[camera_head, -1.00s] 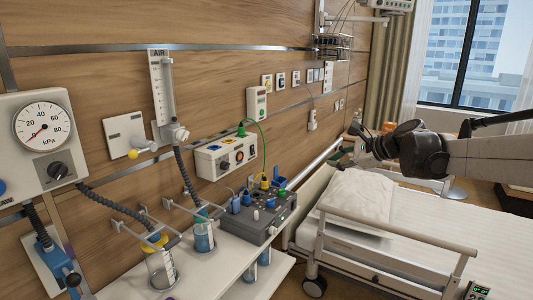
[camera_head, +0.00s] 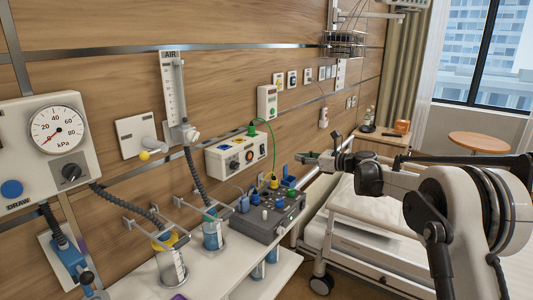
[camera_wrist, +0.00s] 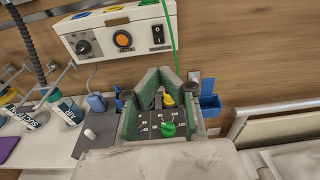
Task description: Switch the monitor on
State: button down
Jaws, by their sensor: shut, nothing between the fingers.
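A grey console (camera_head: 262,219) with several knobs and plugs stands on the shelf below. Its green knob (camera_wrist: 168,130) shows between my finger links. My gripper (camera_head: 301,158) is shut and empty, right of the wall box and above the console. It also shows in the wrist view (camera_wrist: 164,74).
A green cable (camera_head: 272,135) runs from the wall box. Jars (camera_head: 172,266) with hoses stand on the shelf's left. A suction gauge (camera_head: 56,134) hangs at far left. The bed (camera_head: 368,215) is at right, below my arm.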

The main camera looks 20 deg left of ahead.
aim_at(263, 153)
jog(key=shift+w+a+f, duration=0.15)
jog(key=shift+a+f, duration=0.1)
jog(key=shift+a, duration=0.15)
jog(key=x, duration=1.4)
jog(key=shift+p, duration=0.4)
jog(key=shift+a, duration=0.1)
